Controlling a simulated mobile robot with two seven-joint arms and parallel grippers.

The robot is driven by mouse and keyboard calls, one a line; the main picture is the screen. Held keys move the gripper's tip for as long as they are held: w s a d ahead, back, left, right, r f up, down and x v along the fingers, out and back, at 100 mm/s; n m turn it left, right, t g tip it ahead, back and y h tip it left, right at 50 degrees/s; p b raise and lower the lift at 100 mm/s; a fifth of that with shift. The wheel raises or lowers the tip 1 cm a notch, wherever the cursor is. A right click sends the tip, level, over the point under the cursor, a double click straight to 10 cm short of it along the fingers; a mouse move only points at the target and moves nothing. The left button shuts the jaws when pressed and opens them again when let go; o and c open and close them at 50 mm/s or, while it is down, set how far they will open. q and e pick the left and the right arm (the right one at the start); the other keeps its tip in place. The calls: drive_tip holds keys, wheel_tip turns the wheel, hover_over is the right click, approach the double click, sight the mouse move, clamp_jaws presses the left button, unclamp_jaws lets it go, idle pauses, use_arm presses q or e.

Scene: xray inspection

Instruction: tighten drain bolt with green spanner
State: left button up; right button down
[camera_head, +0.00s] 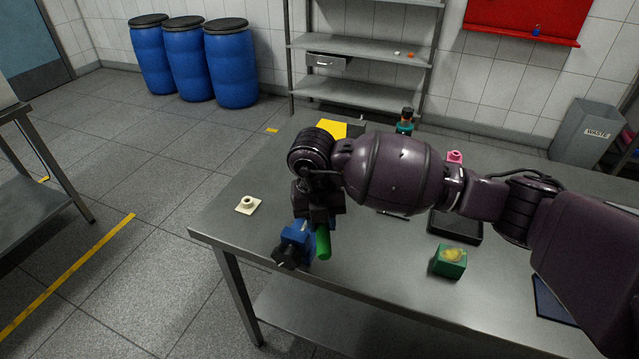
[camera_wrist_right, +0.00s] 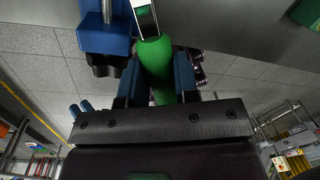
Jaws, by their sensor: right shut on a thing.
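My right gripper (camera_head: 318,222) is at the near left edge of the steel table. It is shut on the green handle (camera_head: 323,243) of the spanner. In the right wrist view the handle (camera_wrist_right: 157,65) sits between the two blue fingers, and a shiny metal shank (camera_wrist_right: 145,18) runs up out of frame. A blue block with a black knob (camera_head: 297,234) is at the table edge, close beside the handle; it also shows in the wrist view (camera_wrist_right: 103,40). I cannot make out the drain bolt or whether the spanner touches it. My left gripper is in neither view.
On the table (camera_head: 385,280) are a cream flanged piece (camera_head: 248,205), a green box (camera_head: 449,262), a black tray (camera_head: 455,228), a pink piece (camera_head: 454,157) and a teal bottle (camera_head: 404,122). My right arm crosses above. The front of the table is mostly clear.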

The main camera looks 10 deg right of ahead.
drive_tip(key=shift+r, duration=0.25)
idle(0.4)
drive_tip(key=shift+r+p, duration=0.2)
drive_tip(key=shift+p, duration=0.15)
drive_tip(key=shift+r, duration=0.2)
idle(0.4)
drive_tip(key=shift+r, duration=0.1)
